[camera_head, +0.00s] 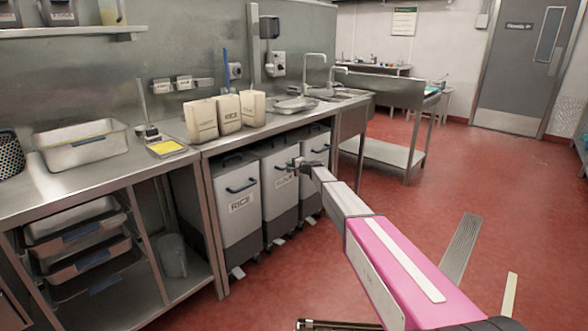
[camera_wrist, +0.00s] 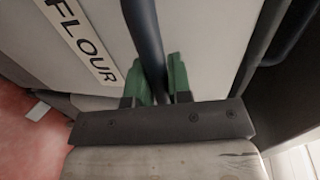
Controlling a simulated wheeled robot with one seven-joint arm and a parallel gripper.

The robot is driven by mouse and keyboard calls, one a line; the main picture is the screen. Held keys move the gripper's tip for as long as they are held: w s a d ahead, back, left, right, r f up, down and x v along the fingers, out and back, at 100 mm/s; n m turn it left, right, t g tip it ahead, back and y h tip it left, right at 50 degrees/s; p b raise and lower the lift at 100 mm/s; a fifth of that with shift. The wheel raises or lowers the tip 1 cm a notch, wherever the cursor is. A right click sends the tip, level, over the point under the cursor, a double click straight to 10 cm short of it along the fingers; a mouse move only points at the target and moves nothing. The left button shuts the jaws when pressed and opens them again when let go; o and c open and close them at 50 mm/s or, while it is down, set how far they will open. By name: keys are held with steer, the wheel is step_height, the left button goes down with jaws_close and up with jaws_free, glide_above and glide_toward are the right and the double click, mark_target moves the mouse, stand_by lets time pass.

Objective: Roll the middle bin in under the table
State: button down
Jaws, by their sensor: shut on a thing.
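Three tall white bins with grey lower parts stand in a row under the steel table (camera_head: 185,150). The middle bin (camera_head: 282,215) is partly hidden behind my arm. My gripper (camera_head: 297,164) is at its front near the top. In the wrist view, my gripper (camera_wrist: 160,85) has green fingertips shut around the dark bar handle (camera_wrist: 147,40) of a bin (camera_wrist: 115,25) labelled FLOUR. The left bin (camera_head: 238,235) is labelled RICE, and the right bin (camera_head: 315,140) is mostly hidden behind the middle one and my arm. The middle bin's front looks roughly in line with its neighbours.
Foot pedals (camera_head: 238,271) stick out at the bins' bases. The red floor (camera_head: 420,200) in front is mostly open.

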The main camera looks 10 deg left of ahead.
steer(key=shift+w+a, duration=0.15)
steer(key=shift+w, duration=0.05)
steer(key=c, duration=1.1)
jaws_free()
steer(key=shift+o, duration=0.2)
steer(key=shift+s, duration=0.1)
steer(key=v, duration=1)
steer(key=shift+s+d, duration=0.15)
steer(key=shift+d, duration=0.1)
steer(key=s+d+f+n+g+h, duration=0.2)
steer(key=s+d, duration=0.7)
steer(key=s, duration=1)
steer(key=s+d+f+n+g+h, duration=0.2)
steer(key=s+d, duration=0.7)
steer(key=s, duration=1)
steer(key=s+d+f+n+g+h, duration=0.3)
steer(key=s+d+h, duration=0.5)
steer(key=s, duration=1.1)
steer(key=shift+d+f+g+h, duration=0.3)
steer(key=shift+d+f+g, duration=0.35)
steer(key=shift+f+g, duration=0.35)
